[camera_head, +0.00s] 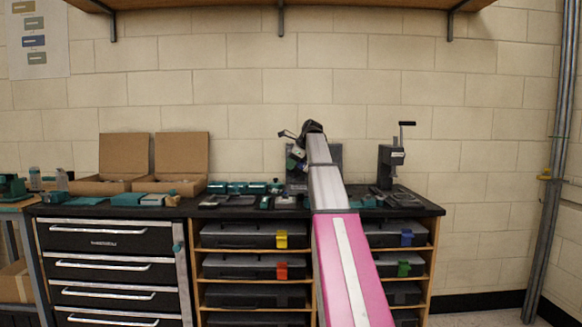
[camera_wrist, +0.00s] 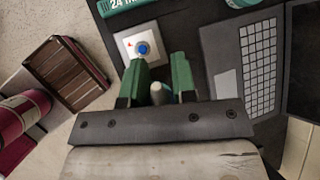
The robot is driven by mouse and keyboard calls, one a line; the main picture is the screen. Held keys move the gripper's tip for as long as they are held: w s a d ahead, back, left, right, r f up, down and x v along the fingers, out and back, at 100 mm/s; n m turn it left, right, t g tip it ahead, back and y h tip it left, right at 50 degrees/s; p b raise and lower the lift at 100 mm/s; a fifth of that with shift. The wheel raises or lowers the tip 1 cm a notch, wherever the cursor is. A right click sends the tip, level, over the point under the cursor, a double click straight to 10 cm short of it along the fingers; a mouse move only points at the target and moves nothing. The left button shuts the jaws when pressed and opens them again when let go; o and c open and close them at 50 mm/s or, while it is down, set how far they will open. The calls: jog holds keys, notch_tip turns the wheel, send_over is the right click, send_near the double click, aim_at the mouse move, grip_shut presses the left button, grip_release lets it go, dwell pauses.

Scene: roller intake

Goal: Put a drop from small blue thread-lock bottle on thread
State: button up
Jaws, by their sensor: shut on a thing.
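In the wrist view my gripper (camera_wrist: 160,75) has two green fingers, with a small thing with a pale grey rounded end (camera_wrist: 157,93) between them. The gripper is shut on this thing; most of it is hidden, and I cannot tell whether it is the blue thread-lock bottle. In the head view my gripper (camera_head: 296,158) is above the back of the black bench top, and what it holds is too small to make out. I cannot make out a thread in either view.
A white plate with a round blue button (camera_wrist: 143,48) lies beyond the fingers. A laptop (camera_wrist: 245,70) is to the right, a red cylinder (camera_wrist: 24,108) to the left. In the head view, open cardboard boxes (camera_head: 180,155) stand left and a lever press (camera_head: 391,160) right.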

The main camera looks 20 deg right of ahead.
jog(key=shift+r+y, duration=0.1)
jog(key=shift+y, duration=0.2)
jog(key=shift+d+r+t+y, duration=0.1)
jog(key=shift+r+t+y, duration=0.15)
jog(key=shift+y, duration=0.25)
jog(key=shift+r+t+y, duration=0.1)
jog(key=shift+t+y, duration=0.15)
jog(key=shift+y, duration=0.25)
jog(key=shift+r+m+t+y, duration=0.25)
jog(key=shift+r+t+y, duration=0.1)
jog(key=shift+y, duration=0.4)
jog(key=shift+r+m+t+y, duration=0.25)
jog(key=shift+r+y, duration=0.05)
jog(key=shift+y, duration=0.45)
jog(key=shift+r+m+t+y, duration=0.15)
jog(key=shift+r+t+y, duration=0.1)
jog(key=shift+y, duration=0.35)
jog(key=shift+r+m+t+y, duration=0.15)
jog(key=shift+t+y, duration=0.1)
jog(key=shift+y, duration=0.35)
jog(key=shift+r+m+t+y, duration=0.4)
jog(key=shift+r+t+y, duration=0.3)
jog(key=shift+y, duration=0.4)
jog(key=shift+o, duration=0.6)
jog(key=shift+f, duration=0.1)
jog(key=shift+c, duration=0.6)
